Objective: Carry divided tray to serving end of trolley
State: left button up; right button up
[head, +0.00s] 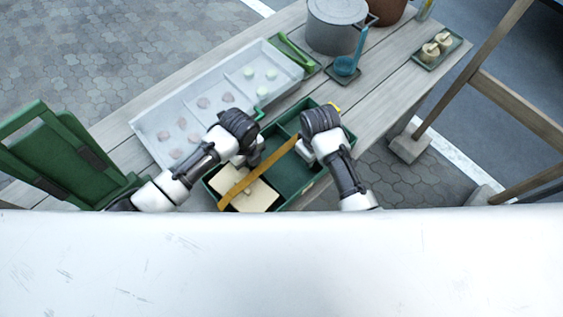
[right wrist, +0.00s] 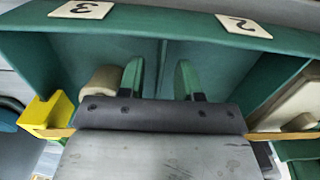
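A green divided tray (head: 348,136) with a yellow-brown bar (head: 268,167) across it lies at the trolley's near edge. Cream flat pieces (head: 256,196) lie in its near left part. In the right wrist view, the tray wall (right wrist: 158,22) carries cream tags marked 3 and 2. My left gripper (head: 252,158) is low over the tray's left side near the bar; its fingertips are hidden. My right gripper (head: 303,153) is over the tray by the bar's right end. In the right wrist view its green-tipped fingers (right wrist: 160,82) stand apart, with a divider between or behind them.
A white divided container (head: 220,92) with pinkish and pale green pieces lies behind the tray. A grey pot (head: 336,27), a blue ladle (head: 349,62) and a small green tray of rolls (head: 422,62) stand farther right. Bare planks (head: 391,83) lie between. A green chair (head: 68,150) is left.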

jog(key=shift+f, duration=0.2)
grip_shut()
dwell(0.4)
